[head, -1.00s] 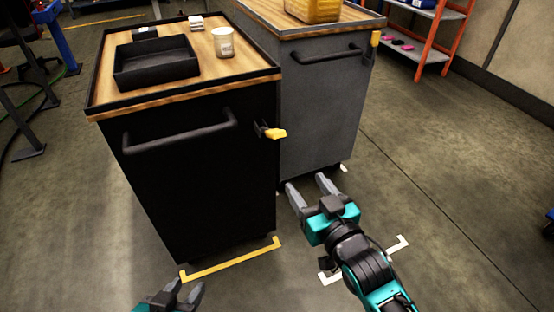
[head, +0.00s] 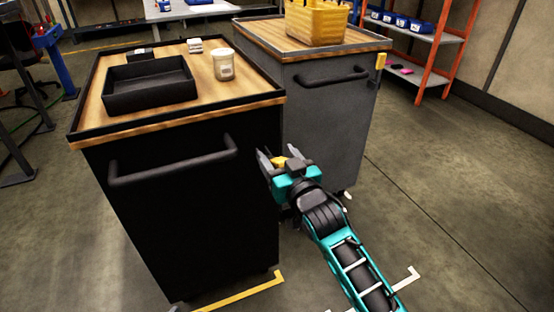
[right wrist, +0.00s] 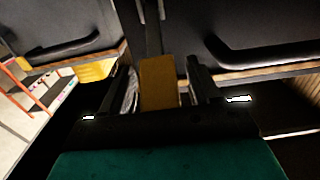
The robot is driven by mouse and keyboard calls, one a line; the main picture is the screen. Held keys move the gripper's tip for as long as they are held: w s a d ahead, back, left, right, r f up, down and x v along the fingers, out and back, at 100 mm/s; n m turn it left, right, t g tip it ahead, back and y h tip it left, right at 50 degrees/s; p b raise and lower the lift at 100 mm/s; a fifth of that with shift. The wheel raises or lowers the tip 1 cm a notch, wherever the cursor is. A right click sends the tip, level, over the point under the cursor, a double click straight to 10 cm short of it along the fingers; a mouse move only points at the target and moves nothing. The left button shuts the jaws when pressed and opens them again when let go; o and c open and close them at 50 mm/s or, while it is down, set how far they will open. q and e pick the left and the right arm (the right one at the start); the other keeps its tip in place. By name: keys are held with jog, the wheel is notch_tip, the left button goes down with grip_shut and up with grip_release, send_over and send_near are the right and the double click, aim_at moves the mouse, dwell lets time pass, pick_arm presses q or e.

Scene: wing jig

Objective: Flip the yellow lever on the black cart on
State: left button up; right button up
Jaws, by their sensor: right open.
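The black cart (head: 190,225) stands at left centre in the head view. Its yellow lever (head: 279,161) is on the front's right edge, partly hidden by my right gripper (head: 277,157). In the right wrist view the lever (right wrist: 158,82) shows as a yellow block between the two fingers of my right gripper (right wrist: 166,88). The jaws are open around it, with a gap visible on the right side; contact on the left cannot be told. My left gripper is out of view.
A grey cart (head: 325,125) with a yellow basket (head: 315,22) stands close behind to the right. The black cart's handle (head: 175,162) juts from its front. A black tray (head: 150,85) and a cup (head: 224,64) are on top. The floor at right is clear.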

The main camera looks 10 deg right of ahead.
jog(key=shift+w+a, duration=0.1)
jog(key=shift+w, duration=0.25)
jog(key=shift+c, duration=0.2)
grip_shut()
